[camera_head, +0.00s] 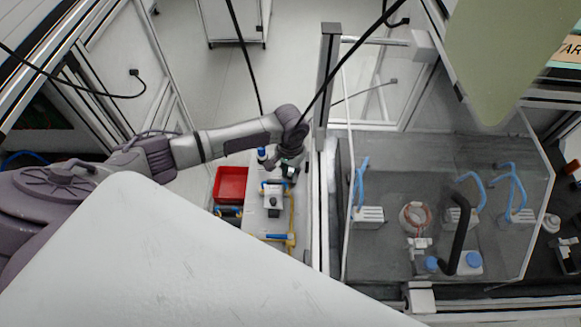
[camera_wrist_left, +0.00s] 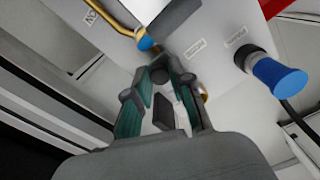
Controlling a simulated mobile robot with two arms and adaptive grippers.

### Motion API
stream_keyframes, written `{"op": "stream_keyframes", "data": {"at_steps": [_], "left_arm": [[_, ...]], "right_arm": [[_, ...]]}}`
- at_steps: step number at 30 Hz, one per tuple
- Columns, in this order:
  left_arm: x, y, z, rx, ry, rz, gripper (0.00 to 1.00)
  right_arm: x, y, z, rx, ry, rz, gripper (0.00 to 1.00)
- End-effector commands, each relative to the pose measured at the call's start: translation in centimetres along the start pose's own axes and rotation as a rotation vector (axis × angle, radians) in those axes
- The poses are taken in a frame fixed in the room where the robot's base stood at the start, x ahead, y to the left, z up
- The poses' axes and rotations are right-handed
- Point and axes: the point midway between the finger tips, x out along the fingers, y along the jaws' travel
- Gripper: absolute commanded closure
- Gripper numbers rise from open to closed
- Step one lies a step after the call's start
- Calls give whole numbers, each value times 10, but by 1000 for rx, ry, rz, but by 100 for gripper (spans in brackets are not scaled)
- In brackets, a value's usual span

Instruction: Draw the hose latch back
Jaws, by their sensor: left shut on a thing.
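My left gripper (camera_head: 287,168) reaches down over the white unit (camera_head: 255,225) left of the glass enclosure. In the left wrist view its green-padded fingers (camera_wrist_left: 160,78) are closed in against the white face of the unit, on a small part taken to be the hose latch. The fingers mostly hide that part, so its position cannot be told. A brass pipe (camera_wrist_left: 118,20) with a blue collar (camera_wrist_left: 146,41) meets the face just beyond the fingertips. A blue connector (camera_wrist_left: 277,77) with a black cable sticks out to the right. My right gripper is not in view.
A red bin (camera_head: 231,184) sits left of the unit. The glass enclosure (camera_head: 440,150) with its upright post (camera_head: 328,90) stands close on the right. It holds blue hoses and a black curved handle (camera_head: 458,235). Open floor (camera_head: 180,40) lies beyond.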

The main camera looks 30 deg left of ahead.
Motion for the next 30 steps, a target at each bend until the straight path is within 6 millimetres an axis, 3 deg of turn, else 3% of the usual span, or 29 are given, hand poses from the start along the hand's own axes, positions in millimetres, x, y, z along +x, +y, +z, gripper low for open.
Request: {"op": "stream_keyframes", "data": {"at_steps": [1, 5, 17, 30], "left_arm": [[1, 1, 1, 1, -3, 1, 75], [0, 1, 1, 1, -2, 1, 53], [-6, 0, 0, 0, 0, 2, 52], [-90, 0, 0, 2, 2, 1, 52]], "right_arm": [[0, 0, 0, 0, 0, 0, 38], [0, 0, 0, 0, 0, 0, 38], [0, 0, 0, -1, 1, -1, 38], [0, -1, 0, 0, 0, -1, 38]]}}
